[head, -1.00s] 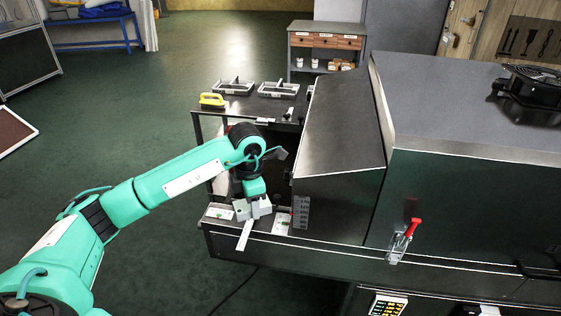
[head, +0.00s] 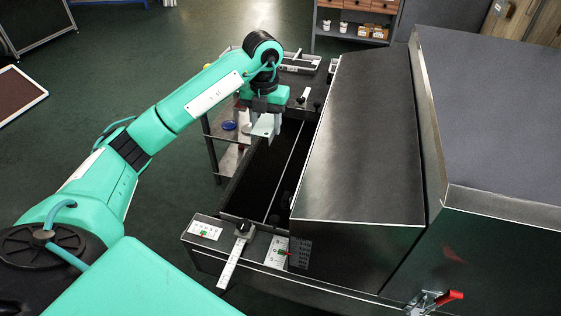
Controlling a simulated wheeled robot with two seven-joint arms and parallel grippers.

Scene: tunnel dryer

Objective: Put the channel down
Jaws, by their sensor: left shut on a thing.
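My left gripper (head: 263,128) hangs from the left arm, fingers down, near the far end of the dark open trough (head: 262,178). It is shut on the channel. Only light grey metal shows at the jaws, and I cannot clearly tell the channel from the fingers. The jaws look to be above the trough's far left edge, and I cannot tell whether anything touches it. My right gripper is not in view.
The slide scale (head: 232,262) with its black knob crosses the trough's near end, between two white label plates (head: 205,230) (head: 277,252). The sloped dryer hood (head: 365,140) stands right. A red-handled clamp (head: 428,300) is at lower right. A cart tray (head: 300,62) lies behind.

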